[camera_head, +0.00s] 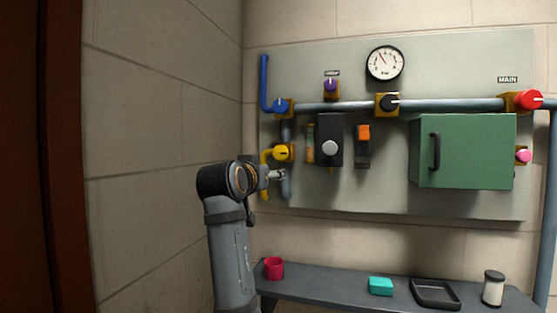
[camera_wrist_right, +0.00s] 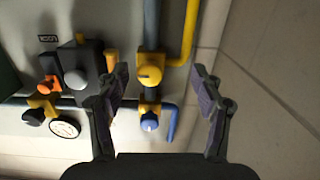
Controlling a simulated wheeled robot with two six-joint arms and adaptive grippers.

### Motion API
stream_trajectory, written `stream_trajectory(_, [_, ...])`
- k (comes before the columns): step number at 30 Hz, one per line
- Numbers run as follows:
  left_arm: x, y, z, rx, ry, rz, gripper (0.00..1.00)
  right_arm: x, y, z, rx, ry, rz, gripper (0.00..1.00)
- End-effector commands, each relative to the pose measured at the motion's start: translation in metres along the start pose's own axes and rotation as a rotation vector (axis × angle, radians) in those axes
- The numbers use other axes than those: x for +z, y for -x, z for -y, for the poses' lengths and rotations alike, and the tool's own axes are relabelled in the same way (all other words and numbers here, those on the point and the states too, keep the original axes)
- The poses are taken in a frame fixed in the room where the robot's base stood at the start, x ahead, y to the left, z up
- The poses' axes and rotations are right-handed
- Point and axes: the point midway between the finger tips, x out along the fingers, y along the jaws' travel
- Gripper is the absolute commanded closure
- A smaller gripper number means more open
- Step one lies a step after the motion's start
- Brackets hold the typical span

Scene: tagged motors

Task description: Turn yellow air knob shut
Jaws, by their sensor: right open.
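The yellow air knob (camera_head: 282,153) sits on the left part of the wall panel, below the blue knob (camera_head: 281,106) and beside a yellow pipe. In the right wrist view the yellow knob (camera_wrist_right: 151,75) appears ahead, between the spread fingers, and the blue knob (camera_wrist_right: 150,121) appears below it. My right gripper (camera_wrist_right: 162,85) is open and empty, apart from the yellow knob. In the head view my arm rises from below and its forearm end is just below and left of the knob; the fingers there are mostly hidden. My left gripper is not in view.
The panel also holds a black box (camera_head: 330,140), an orange-topped item (camera_head: 364,145), a gauge (camera_head: 385,63), a red knob (camera_head: 529,100) and a green cabinet (camera_head: 462,150). Below, a shelf (camera_head: 335,290) carries a red cup (camera_head: 274,268), teal block (camera_head: 380,286), black tray (camera_head: 412,288) and jar (camera_head: 493,288).

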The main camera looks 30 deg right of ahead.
Motion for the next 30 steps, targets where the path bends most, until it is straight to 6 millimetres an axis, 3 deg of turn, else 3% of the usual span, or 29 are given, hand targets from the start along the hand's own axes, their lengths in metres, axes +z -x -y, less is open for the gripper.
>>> stream_trajectory(1, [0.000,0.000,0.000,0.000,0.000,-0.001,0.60,-0.020,0.006,-0.004,0.013,-0.017,-0.024,0.33])
stream_trajectory(3, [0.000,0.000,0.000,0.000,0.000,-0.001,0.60,-0.037,0.011,-0.009,0.027,-0.032,-0.045,0.33])
stream_trajectory(10, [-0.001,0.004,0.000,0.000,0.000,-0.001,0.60,-0.047,0.009,-0.012,0.037,-0.037,-0.056,0.33])
stream_trajectory(22, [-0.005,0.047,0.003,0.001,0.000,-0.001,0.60,-0.054,-0.068,-0.016,0.038,-0.035,-0.053,0.33])
stream_trajectory(30, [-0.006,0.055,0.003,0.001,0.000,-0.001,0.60,-0.051,-0.091,-0.015,0.034,-0.038,-0.055,0.33])
